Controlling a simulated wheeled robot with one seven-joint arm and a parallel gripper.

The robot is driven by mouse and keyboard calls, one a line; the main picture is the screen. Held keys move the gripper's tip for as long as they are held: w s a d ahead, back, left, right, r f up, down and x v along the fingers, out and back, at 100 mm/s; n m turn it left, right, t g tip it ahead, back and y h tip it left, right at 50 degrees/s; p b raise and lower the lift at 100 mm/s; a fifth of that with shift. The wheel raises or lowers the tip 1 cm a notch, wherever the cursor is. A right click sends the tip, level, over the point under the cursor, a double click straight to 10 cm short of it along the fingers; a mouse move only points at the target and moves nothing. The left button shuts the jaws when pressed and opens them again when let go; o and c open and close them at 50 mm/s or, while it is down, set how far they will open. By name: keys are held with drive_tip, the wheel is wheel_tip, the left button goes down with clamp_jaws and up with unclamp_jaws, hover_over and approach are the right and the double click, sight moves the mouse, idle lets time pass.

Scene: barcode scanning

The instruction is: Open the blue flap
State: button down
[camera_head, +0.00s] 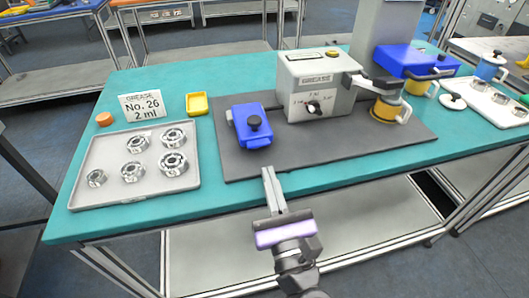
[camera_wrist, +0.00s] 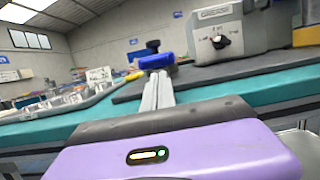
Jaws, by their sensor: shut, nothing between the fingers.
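The blue flap (camera_head: 251,127) with a black knob sits on the dark mat, at the left of the grey grease machine (camera_head: 315,88). It looks closed, lying flat. It also shows in the wrist view as a blue part (camera_wrist: 156,61) just beyond my fingertips. My gripper (camera_head: 268,172) is shut and empty at the front edge of the table, in front of the flap and a little to its right in the head view. In the wrist view the shut fingers (camera_wrist: 155,80) point toward the flap. I see no contact with it.
A grey tray (camera_head: 110,196) with several metal bearings lies at the left. A second blue device (camera_head: 405,62) stands at the right. The mat's front right (camera_head: 350,140) is clear.

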sight(264, 160)
drive_tip(key=shift+p+x, duration=0.3)
drive_tip(key=shift+x, duration=2)
drive_tip(key=shift+r, duration=0.1)
